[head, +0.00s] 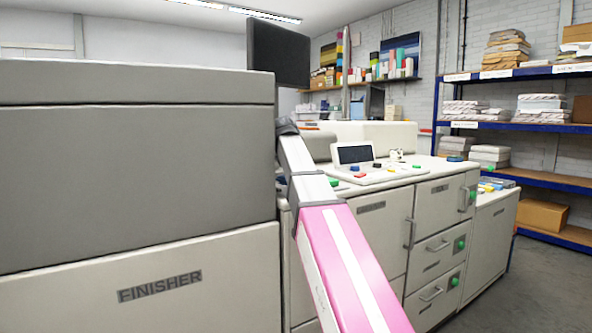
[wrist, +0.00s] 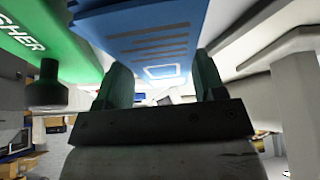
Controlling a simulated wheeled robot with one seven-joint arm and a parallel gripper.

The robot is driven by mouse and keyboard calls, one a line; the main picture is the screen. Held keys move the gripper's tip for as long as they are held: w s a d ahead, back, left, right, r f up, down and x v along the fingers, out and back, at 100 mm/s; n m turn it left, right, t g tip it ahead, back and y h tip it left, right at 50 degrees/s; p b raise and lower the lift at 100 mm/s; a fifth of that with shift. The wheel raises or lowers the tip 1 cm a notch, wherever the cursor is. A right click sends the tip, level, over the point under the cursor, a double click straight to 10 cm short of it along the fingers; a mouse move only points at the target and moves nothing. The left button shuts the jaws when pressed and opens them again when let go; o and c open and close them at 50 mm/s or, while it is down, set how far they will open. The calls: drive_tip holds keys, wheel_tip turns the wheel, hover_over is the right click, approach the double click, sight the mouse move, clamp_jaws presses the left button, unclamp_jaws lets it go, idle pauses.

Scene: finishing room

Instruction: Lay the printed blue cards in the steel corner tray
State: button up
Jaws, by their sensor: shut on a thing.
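A blue card or card stack (wrist: 150,48) with dark printed lines and a pale square fills the upper middle of the wrist view. My gripper (wrist: 162,80) has one dark green finger on each side of its near end and is shut on it. In the head view my gripper is hidden beyond the grey finisher (head: 140,170), where my arm reaches. I cannot make out the steel corner tray in either view.
A green panel (wrist: 45,45) with the letters "SHER" and a dark knob (wrist: 48,92) are close on the left in the wrist view. In the head view, a control console (head: 365,172) sits on the cabinet top. Blue shelves (head: 530,72) stand right, beyond clear floor.

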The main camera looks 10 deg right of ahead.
drive_tip(key=shift+f, duration=0.55)
idle(0.4)
drive_tip(key=o, duration=1.2)
